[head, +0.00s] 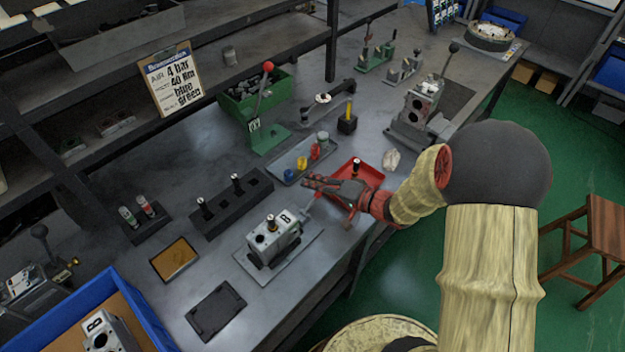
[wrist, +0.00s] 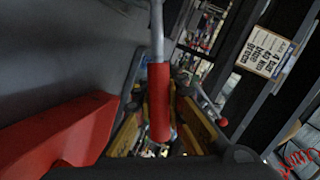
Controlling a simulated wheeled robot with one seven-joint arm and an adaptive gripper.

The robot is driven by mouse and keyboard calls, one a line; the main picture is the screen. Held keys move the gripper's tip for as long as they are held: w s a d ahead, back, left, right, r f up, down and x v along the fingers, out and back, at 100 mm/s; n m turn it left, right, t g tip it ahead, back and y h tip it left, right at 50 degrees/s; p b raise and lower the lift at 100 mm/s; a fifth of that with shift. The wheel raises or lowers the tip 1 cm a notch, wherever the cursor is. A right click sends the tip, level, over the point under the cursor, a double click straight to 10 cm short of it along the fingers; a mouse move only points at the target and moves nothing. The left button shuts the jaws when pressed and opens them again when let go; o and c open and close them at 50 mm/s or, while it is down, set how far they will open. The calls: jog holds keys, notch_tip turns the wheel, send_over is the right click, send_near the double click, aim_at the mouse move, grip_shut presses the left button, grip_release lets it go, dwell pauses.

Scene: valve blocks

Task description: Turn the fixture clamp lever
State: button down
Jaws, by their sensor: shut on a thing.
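The fixture (head: 283,256) stands on the near part of the bench with a grey valve block (head: 270,240) marked 8 in it. Its clamp lever is a grey rod (head: 309,204) that rises on the right side towards my gripper (head: 318,186). In the wrist view the lever's red grip (wrist: 159,102) lies between the yellow-padded fingers, and my gripper is shut on it. The grey rod runs on from the grip to the top of that view. In the head view my fingers hide most of the grip. The rod's joint at the fixture is not clear.
A red tray (head: 370,173) lies right beside my gripper. A tray with coloured cups (head: 301,163) is behind it. A green stand with a red-knobbed lever (head: 267,67) rises farther back. A black rack (head: 232,207) stands left of the fixture, and a dark plate (head: 215,310) lies in front.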

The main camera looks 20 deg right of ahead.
jog(key=r+n+p, duration=0.1)
jog(key=p, duration=0.1)
jog(key=a+r+n+h+p, duration=0.1)
jog(key=shift+s+r+n, duration=0.3)
jog(key=shift+s, duration=0.05)
jog(key=s+a+r+n+t+h+b, duration=0.2)
jog(key=a+r+n+h, duration=0.1)
jog(key=n, duration=0.3)
jog(key=shift+s+a+b, duration=0.3)
jog(key=shift+s+a, duration=0.05)
jog(key=shift+a, duration=0.5)
jog(key=shift+n, duration=0.3)
jog(key=c, duration=1.8)
grip_release()
jog(key=shift+r, duration=0.1)
